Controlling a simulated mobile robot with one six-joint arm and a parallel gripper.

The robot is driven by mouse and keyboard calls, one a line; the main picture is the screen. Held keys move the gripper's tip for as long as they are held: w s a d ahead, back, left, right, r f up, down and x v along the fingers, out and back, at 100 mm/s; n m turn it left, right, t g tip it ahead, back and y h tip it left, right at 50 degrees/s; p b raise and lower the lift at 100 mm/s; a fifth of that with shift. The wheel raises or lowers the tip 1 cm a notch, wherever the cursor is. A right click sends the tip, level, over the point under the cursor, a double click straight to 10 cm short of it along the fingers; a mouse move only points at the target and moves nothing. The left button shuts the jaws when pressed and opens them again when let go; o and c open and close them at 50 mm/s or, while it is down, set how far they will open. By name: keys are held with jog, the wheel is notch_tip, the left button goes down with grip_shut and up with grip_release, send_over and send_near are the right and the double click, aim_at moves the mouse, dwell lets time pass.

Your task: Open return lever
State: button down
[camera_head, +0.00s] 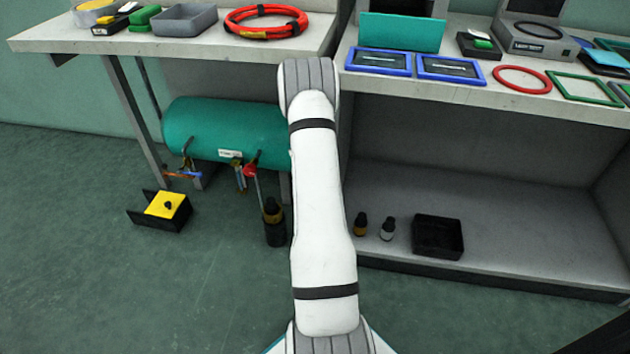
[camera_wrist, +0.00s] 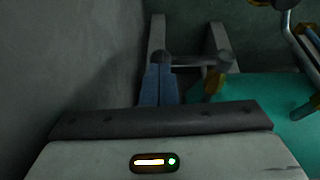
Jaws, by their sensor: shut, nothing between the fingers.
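A teal tank (camera_head: 225,130) lies under the left bench with pipes and several small handles below it. One handle is orange and blue (camera_head: 183,175), one has a red knob (camera_head: 250,170), and one is yellowish grey (camera_head: 240,178). I cannot tell which is the return lever. In the wrist view my gripper (camera_wrist: 157,85) appears shut and empty, its bluish fingers side by side. Their tips are near a grey horizontal bar (camera_wrist: 195,62) with rounded ends; contact is unclear. A yellow piece (camera_wrist: 213,80) hangs at the bar's right end, beside the tank (camera_wrist: 285,100). My gripper is hidden in the head view.
A black-and-yellow box (camera_head: 165,207) and a dark bottle (camera_head: 273,225) stand on the floor. A grey wall (camera_wrist: 70,60) is close on the left in the wrist view. The left bench (camera_head: 200,45) overhangs the tank. Open floor lies at front left.

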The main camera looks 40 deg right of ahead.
jog(key=shift+r, duration=0.1)
jog(key=shift+r+p, duration=0.55)
jog(key=shift+r, duration=0.5)
jog(key=p+v, duration=0.2)
jog(key=v, duration=0.5)
jog(key=shift+a, duration=0.1)
